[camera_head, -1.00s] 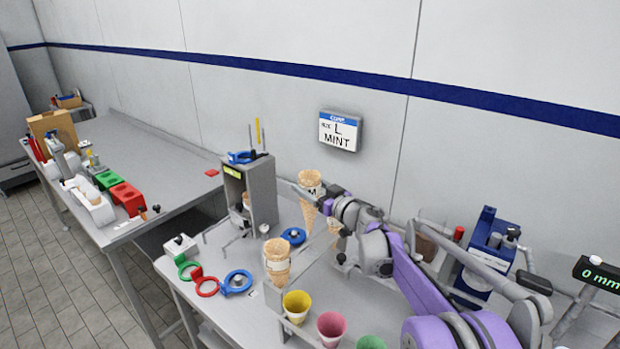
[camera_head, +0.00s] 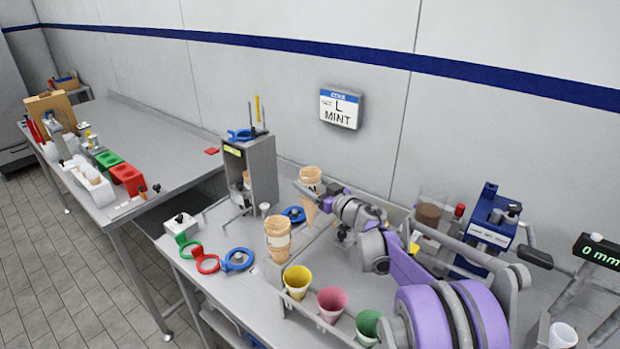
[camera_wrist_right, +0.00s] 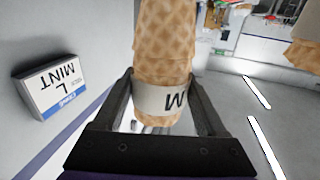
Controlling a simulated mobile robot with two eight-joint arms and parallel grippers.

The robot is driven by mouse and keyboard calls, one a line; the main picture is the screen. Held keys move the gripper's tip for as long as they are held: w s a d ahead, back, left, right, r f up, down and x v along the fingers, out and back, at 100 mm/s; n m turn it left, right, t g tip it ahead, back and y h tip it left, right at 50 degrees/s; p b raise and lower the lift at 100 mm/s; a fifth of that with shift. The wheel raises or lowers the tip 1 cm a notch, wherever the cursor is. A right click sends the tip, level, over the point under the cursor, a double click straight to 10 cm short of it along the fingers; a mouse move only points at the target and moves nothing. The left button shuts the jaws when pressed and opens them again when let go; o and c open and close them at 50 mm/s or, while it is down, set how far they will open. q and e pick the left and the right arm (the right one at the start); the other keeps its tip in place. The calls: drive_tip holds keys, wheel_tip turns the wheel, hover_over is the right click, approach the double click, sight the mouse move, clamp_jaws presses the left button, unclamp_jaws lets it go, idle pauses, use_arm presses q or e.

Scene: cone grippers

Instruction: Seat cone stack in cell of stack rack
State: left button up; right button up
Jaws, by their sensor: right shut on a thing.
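My right gripper (camera_head: 313,195) is shut on a tan waffle cone stack (camera_head: 310,178) with a pale band, held upright, point down, behind the rack row. In the right wrist view the cone stack (camera_wrist_right: 164,55) sits between both fingers of the gripper (camera_wrist_right: 165,103), and its band shows an M. Another cone stack (camera_head: 278,236) stands at the left end of the front row, beside the cups. The stack rack is partly hidden by my right arm, so I cannot tell which cell lies under the held stack. My left gripper is out of view.
Yellow (camera_head: 297,281), pink (camera_head: 331,303) and green (camera_head: 368,326) cups line the front row. A grey dispenser box (camera_head: 262,170) stands left of the held stack. Blue (camera_head: 238,260) and red (camera_head: 207,262) rings lie front left. A wall sign (camera_head: 340,108) reads L MINT.

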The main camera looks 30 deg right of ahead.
sight(314, 211)
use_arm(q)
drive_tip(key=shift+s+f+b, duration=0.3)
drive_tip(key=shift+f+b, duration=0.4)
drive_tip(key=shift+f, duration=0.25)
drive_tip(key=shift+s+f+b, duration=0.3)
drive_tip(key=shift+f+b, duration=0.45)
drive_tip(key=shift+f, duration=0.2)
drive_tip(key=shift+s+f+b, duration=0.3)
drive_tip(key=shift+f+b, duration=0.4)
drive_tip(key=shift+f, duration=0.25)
use_arm(e)
drive_tip(key=shift+f, duration=4.7)
drive_tip(key=o, duration=0.9)
drive_tip(key=shift+r, duration=0.1)
wheel_tip(314, 211, up, 10)
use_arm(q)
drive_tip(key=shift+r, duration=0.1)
